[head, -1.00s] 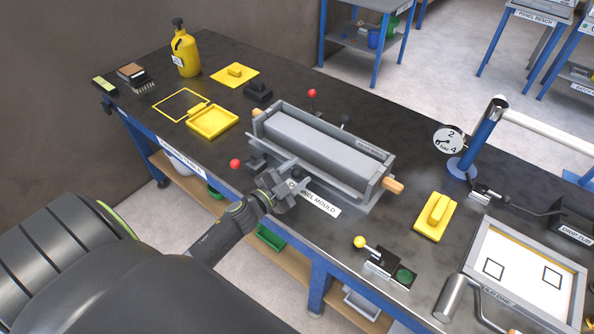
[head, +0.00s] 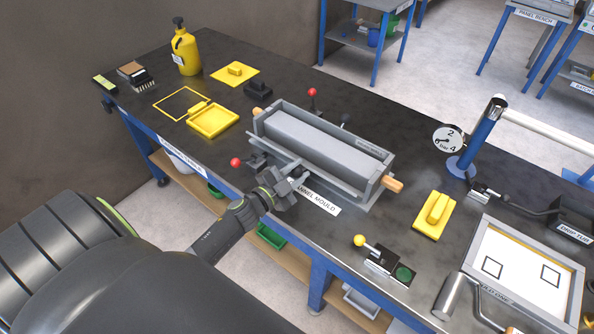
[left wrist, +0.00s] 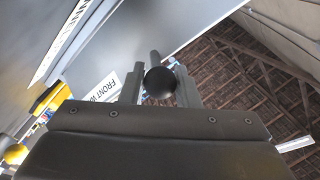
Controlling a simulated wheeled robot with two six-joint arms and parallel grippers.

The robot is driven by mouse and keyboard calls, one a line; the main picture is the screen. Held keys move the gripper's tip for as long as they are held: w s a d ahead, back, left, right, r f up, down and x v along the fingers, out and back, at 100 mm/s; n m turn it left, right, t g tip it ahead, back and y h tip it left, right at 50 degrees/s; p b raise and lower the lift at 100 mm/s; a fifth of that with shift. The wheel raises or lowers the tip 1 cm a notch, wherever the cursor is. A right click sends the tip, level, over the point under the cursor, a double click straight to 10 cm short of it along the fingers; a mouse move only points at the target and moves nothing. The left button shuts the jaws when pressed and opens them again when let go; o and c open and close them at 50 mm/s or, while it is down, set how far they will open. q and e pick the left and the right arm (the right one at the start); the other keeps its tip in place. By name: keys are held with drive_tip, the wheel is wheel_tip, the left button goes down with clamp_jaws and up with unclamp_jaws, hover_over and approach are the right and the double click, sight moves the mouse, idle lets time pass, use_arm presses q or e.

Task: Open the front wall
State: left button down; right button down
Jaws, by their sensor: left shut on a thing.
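The grey channel mould (head: 325,148) stands on the dark bench in the head view, a long block lying in its trough. In the left wrist view a "FRONT W…" label (left wrist: 101,93) shows partly behind my finger. My left gripper (head: 294,172) is at the middle of the front wall. It is shut on a black ball knob (left wrist: 160,82), which sits between the fingers. The fingers largely hide the knob in the head view. My right gripper is not in view.
A red-knobbed lever (head: 236,162) is left of my gripper, another red knob (head: 312,92) behind the mould. An orange handle (head: 393,184) sticks out at the right end. A yellow-knobbed lever (head: 360,241) and a yellow block (head: 434,216) stand to the right.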

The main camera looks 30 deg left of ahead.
use_arm(q)
drive_tip(key=shift+w+r, duration=0.2)
drive_tip(key=shift+r, duration=0.2)
drive_tip(key=shift+w, duration=0.1)
drive_tip(key=c, duration=1.1)
unclamp_jaws()
drive_tip(key=shift+f, duration=0.1)
drive_tip(key=shift+s+f, duration=0.1)
drive_tip(key=shift+s, duration=0.1)
drive_tip(key=shift+s+a, duration=0.1)
drive_tip(key=shift+s, duration=0.2)
drive_tip(key=shift+s+a+b, duration=0.45)
drive_tip(key=shift+s+b, duration=0.45)
drive_tip(key=shift+s, duration=1.8)
drive_tip(key=shift+s+a+b, duration=0.5)
drive_tip(key=shift+s+b, duration=0.35)
drive_tip(key=shift+s, duration=1.9)
drive_tip(key=shift+s+a+b, duration=0.45)
drive_tip(key=shift+s+b, duration=0.45)
drive_tip(key=shift+s, duration=1.8)
